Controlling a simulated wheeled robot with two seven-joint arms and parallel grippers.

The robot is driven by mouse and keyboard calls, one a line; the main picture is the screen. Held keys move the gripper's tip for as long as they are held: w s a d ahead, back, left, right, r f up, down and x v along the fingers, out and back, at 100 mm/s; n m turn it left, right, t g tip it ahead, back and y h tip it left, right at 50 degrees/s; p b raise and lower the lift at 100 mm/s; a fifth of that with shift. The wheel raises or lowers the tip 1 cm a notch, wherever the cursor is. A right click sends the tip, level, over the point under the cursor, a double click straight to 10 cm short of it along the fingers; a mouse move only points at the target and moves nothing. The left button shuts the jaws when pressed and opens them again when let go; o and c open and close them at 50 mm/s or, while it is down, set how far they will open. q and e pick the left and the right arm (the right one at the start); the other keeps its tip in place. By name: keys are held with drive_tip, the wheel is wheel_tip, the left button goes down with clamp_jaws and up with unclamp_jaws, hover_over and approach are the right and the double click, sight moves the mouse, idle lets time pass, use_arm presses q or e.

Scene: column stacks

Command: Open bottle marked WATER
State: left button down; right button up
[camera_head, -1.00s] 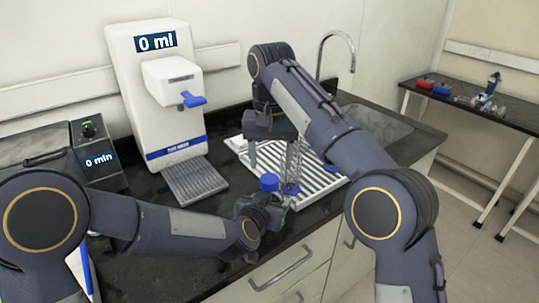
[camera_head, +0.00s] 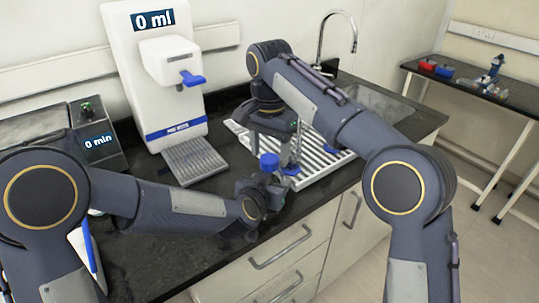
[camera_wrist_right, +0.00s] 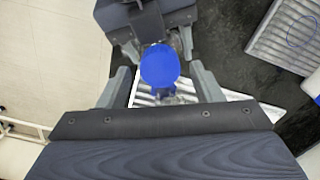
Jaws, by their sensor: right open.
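In the right wrist view the cap (camera_wrist_right: 160,66) lies between the fingers of my open right gripper (camera_wrist_right: 162,88), with a gap on both sides. My left gripper also shows there at the top (camera_wrist_right: 152,28).
A white dispenser (camera_head: 155,75) reading 0 ml stands behind on the left, with a grey drip tray (camera_head: 195,161) below it. A ribbed white drying rack (camera_head: 322,155) lies right of the bottle. A tap (camera_head: 340,35) rises behind. A side table (camera_head: 480,92) stands far right.

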drive_tip(key=shift+f, duration=0.9)
drive_tip(key=shift+c, duration=0.2)
drive_tip(key=c, duration=1)
drive_tip(key=n, duration=0.4)
drive_tip(key=shift+n, duration=0.3)
drive_tip(key=n, duration=0.5)
drive_tip(key=o, duration=1.1)
